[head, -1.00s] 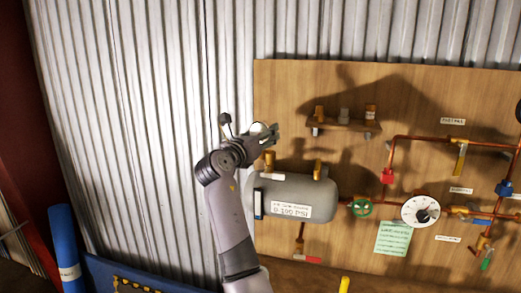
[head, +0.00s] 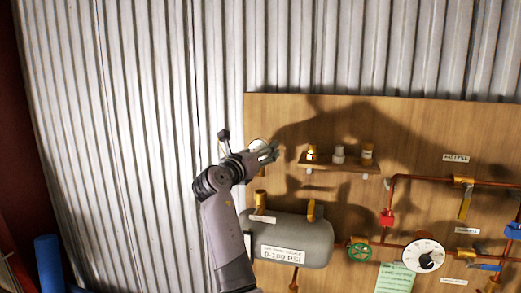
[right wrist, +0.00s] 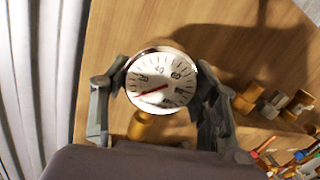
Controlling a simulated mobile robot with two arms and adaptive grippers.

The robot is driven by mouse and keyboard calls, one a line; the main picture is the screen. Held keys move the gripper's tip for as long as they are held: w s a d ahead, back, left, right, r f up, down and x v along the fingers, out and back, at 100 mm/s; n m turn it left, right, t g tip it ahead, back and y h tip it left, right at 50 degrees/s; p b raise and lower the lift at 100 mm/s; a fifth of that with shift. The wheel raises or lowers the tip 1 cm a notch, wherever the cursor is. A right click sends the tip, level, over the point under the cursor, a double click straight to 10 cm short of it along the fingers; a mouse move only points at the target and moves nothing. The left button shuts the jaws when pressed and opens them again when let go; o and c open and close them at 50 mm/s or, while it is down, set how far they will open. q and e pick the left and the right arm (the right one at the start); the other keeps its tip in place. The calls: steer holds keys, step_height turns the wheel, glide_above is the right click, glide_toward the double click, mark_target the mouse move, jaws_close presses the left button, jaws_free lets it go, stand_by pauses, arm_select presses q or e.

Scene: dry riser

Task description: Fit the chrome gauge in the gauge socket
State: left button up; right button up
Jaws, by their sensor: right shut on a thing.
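The chrome gauge (right wrist: 162,80), a round white dial with a red needle, is held between the fingers of my right gripper (right wrist: 160,98). In the head view my right gripper (head: 264,156) hides most of the gauge (head: 257,145). It is above a grey tank (head: 290,236) labelled 0-100 PSI. An upright brass fitting (head: 261,198) at the tank's top left, likely the gauge socket, stands below the gripper, apart from it. A brass piece (right wrist: 142,125) shows under the dial in the wrist view; I cannot tell whether it is stem or socket. My left gripper is not in view.
A wooden shelf (head: 340,164) with several small fittings is right of the gripper. Copper pipes (head: 420,179), a green valve wheel (head: 360,252) and a mounted dial (head: 424,255) are farther right. The corrugated wall (head: 120,130) at left is clear.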

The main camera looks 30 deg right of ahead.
steer(key=shift+r, duration=0.25)
steer(key=shift+s+a+f, duration=0.25)
steer(key=shift+a+f, duration=0.1)
steer(key=shift+f, duration=0.3)
steer(key=shift+w+d+f, duration=0.1)
steer(key=shift+d+f, duration=0.05)
steer(key=shift+f, duration=0.35)
steer(key=shift+w+d+f, duration=0.1)
steer(key=shift+f, duration=0.35)
steer(key=shift+s+a+f, duration=0.1)
steer(key=shift+a+f, duration=0.05)
steer(key=shift+f, duration=0.4)
steer(key=shift+f+b, duration=0.4)
steer(key=shift+f, duration=0.75)
steer(key=o, duration=1.3)
steer(key=shift+o, duration=0.5)
